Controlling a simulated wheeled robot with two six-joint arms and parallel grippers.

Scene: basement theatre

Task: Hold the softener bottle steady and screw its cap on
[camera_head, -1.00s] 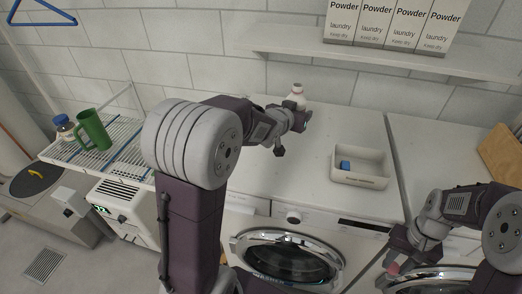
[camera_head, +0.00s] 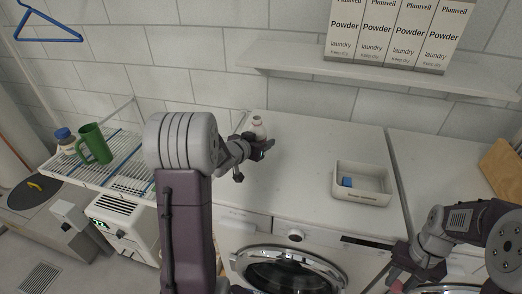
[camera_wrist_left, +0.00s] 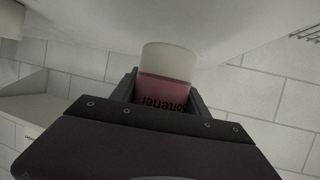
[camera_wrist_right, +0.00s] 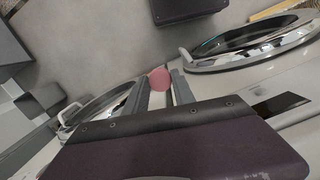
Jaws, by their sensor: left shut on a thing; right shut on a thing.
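The softener bottle (camera_head: 258,123), white with a pink label, is at the back left of the white machine top. My left gripper (camera_head: 262,146) is shut around it. In the left wrist view the bottle (camera_wrist_left: 168,62) sits between the fingers, its label partly hidden by them. I cannot tell if its base touches the top. My right gripper (camera_head: 394,282) is shut on the round pink cap (camera_wrist_right: 159,79) and holds it in front of the machines, low and well apart from the bottle.
A white tray (camera_head: 375,197) with a blue item (camera_head: 347,182) stands right of the bottle. A shelf with several powder boxes (camera_head: 378,40) hangs above. A green mug (camera_head: 95,143) and a blue-capped jar (camera_head: 64,139) stand on the rack at left. The machine top's middle is clear.

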